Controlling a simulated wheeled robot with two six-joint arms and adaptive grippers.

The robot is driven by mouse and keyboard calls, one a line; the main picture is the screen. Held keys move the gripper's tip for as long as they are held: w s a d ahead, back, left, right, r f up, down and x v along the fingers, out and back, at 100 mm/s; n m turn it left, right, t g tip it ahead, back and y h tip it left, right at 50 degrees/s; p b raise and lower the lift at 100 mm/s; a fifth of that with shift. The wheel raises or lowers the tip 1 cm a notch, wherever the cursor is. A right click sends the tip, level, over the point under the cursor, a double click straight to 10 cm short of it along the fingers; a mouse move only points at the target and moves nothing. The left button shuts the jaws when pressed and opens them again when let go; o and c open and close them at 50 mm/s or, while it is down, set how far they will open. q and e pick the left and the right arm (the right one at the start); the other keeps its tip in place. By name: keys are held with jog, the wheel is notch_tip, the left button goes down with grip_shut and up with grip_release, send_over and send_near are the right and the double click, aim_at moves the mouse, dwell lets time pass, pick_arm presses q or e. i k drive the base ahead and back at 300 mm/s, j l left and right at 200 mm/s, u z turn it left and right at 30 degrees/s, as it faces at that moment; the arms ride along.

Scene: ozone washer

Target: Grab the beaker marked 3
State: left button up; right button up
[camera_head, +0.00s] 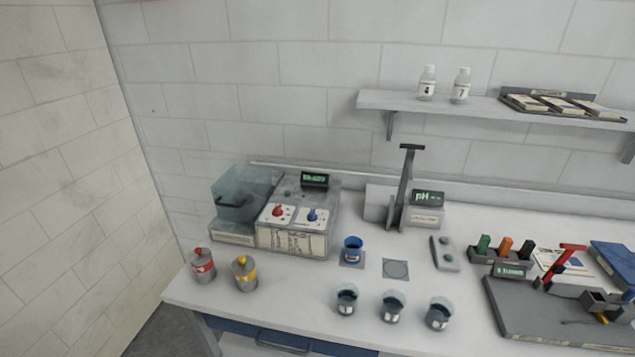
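Three small clear beakers with dark contents stand in a row near the front edge of the bench: a left one (346,299), a middle one (392,307) and a right one (439,313). Each has a small pale label. The marks are too small to read, so I cannot tell which is marked 3. A blue beaker (353,249) stands behind them on a small grey square pad. Neither of my grippers shows in the head view.
A washer unit (291,241) with red and blue knobs stands back left. Red-banded (202,265) and yellow-banded (244,273) cans stand at front left. A pH stand (425,216) is behind. A dark board (530,313) fills the right. An empty pad (396,269) lies mid-bench.

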aim_at(439, 311)
jog(key=z, duration=1.15)
